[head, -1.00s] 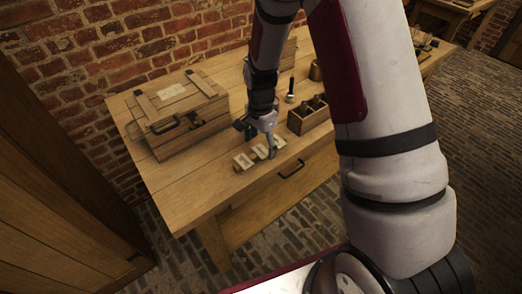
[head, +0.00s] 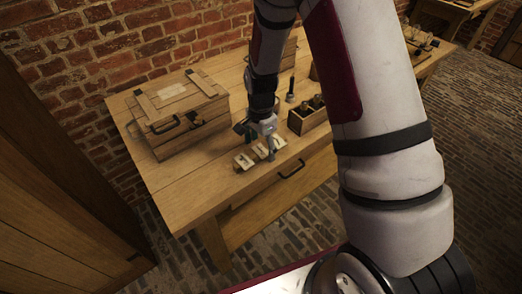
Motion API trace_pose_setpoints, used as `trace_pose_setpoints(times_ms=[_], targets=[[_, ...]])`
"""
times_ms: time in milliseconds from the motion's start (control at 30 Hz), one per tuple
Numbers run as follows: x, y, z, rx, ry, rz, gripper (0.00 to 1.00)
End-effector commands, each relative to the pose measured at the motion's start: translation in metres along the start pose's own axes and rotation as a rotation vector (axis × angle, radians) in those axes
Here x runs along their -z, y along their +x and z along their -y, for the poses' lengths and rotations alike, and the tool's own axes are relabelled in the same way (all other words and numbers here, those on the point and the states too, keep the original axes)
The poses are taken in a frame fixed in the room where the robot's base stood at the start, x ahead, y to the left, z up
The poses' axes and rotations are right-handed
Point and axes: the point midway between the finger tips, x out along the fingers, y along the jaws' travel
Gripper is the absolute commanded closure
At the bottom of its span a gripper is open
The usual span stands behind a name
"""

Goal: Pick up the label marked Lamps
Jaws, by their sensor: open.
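A small row of pale labels (head: 243,161) stands on a wooden holder near the front edge of the wooden table (head: 190,191). The writing on the labels is too small to read, so I cannot tell which one is marked Lamps. My gripper (head: 271,154) points down over the right part of the row, with its fingers close to the rightmost labels. It is open. I cannot tell whether a finger touches a label. The gripper hides part of the row.
A large wooden chest (head: 182,112) stands to the left on the table. A small wooden box with bottles or jars (head: 308,117) stands to the right of my gripper, with a dark upright object (head: 291,89) behind it. The front left tabletop is clear.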

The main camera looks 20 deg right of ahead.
Motion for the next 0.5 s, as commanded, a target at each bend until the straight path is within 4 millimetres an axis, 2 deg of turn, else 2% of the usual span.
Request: trace_pose_setpoints(times_ms=[133, 167, 200, 367, 500], targets=[[0.0, 0.0, -0.0002, 0.0, 0.0, 0.0, 0.25], [0.0, -0.0001, -0.0001, 0.0, 0.0, 0.0, 0.27], [0.0, -0.0001, -0.0002, 0.0, 0.0, 0.0, 0.35], [0.0, -0.0001, -0.0002, 0.0, 0.0, 0.0, 0.57], [0.0, -0.0001, -0.0002, 0.0, 0.0, 0.0, 0.58]])
